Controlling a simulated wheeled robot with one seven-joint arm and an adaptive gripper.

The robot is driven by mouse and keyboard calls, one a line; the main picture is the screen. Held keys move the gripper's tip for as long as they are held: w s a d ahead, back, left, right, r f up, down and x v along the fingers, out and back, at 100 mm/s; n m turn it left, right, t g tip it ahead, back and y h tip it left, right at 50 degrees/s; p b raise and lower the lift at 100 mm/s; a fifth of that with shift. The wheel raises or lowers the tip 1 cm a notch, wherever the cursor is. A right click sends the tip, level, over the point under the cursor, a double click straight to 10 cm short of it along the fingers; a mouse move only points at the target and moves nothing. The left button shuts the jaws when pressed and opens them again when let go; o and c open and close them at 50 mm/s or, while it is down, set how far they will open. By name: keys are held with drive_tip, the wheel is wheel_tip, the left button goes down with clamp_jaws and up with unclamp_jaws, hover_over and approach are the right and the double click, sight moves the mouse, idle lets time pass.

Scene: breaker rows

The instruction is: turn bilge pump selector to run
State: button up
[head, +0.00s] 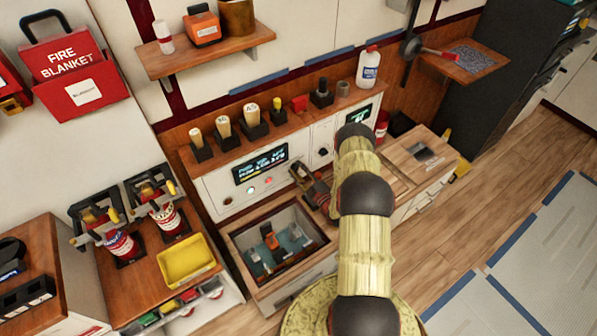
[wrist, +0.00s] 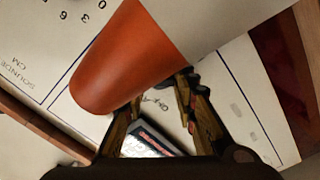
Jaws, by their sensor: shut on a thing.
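My gripper (head: 299,170) is close in front of the white control panel (head: 215,187), near the right end of its lit display. In the wrist view its two brown fingers (wrist: 158,105) reach toward white printed surfaces. A large orange-red tapered thing (wrist: 130,60) covers the left fingertip and lies against the right one. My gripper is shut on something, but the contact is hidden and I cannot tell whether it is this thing. A black knob (head: 323,152) shows on the panel right of the gripper. I cannot read a bilge pump or run label.
A tray with dark items (head: 268,235) lies below the panel. A yellow bin (head: 185,262) is at the left. A wooden counter (head: 440,150) lies right of my arm. Floor is clear at right.

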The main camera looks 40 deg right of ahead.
drive_tip(key=shift+m, duration=0.6)
drive_tip(key=o, duration=1.2)
drive_tip(key=shift+c, duration=0.2)
drive_tip(key=s, duration=1.2)
drive_tip(key=shift+a, duration=0.3)
